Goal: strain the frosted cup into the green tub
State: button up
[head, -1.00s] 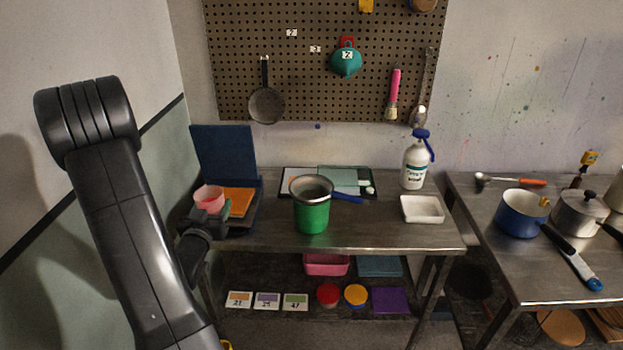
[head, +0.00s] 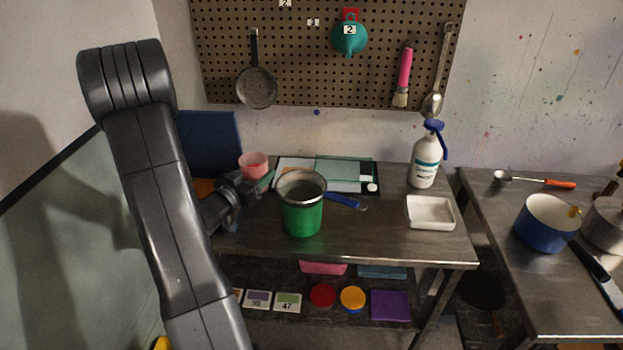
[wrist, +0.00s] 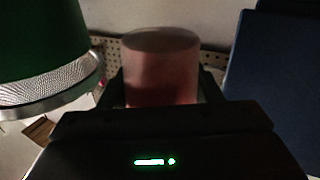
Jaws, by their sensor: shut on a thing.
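The frosted cup (head: 253,163) is pinkish and looks upright, held above the bench just left of the green tub (head: 302,215). My gripper (head: 250,183) is shut on it; the wrist view shows the cup (wrist: 160,75) between the two fingers. The green tub stands upright on the bench, and its side also shows at the left of the wrist view (wrist: 40,40). A metal strainer (head: 302,179) appears to sit in the tub's mouth; its mesh band shows in the wrist view (wrist: 45,88). A blue handle (head: 343,201) sticks out to the right. The cup's contents are not clear.
A white spray bottle (head: 424,165) and a white tray (head: 430,213) stand to the right on the bench. A dark blue panel (head: 210,140) stands at left. Flat boards (head: 345,172) lie behind the tub. The bench front is clear.

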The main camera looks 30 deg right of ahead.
aim_at(258, 167)
jog(key=shift+w+d+f, duration=0.1)
jog(key=shift+d+f, duration=0.1)
jog(key=shift+f, duration=0.15)
jog(key=shift+r, duration=0.15)
jog(key=shift+s+d+r+m+y+p, duration=0.2)
jog(key=shift+s+r+m+p, duration=0.1)
jog(key=shift+r+m, duration=0.4)
jog(key=shift+s+d+r+m+y+p, duration=0.15)
jog(key=shift+s+d+r+m, duration=0.1)
jog(key=shift+r+m, duration=0.5)
jog(key=shift+s+d+r+m+y+p, duration=0.1)
jog(key=shift+s+d+r+m+p, duration=0.15)
jog(key=shift+r+m, duration=0.45)
jog(key=shift+s+d+r+m, duration=0.15)
jog(key=shift+s+r+m, duration=0.05)
jog(key=shift+s+m, duration=0.05)
jog(key=shift+s+d+r+m, duration=0.2)
jog(key=shift+s+r+m, duration=0.1)
jog(key=shift+m, duration=0.2)
jog(key=shift+s+d+r+m+b, duration=0.35)
jog(key=shift+r+m+b, duration=0.05)
jog(key=shift+m, duration=0.3)
jog(key=shift+s+d+r+m+y, duration=0.15)
jog(key=shift+r+m+y, duration=0.2)
jog(key=shift+m, duration=0.45)
jog(key=shift+f+m+b, duration=0.25)
jog(key=shift+m+b, duration=0.55)
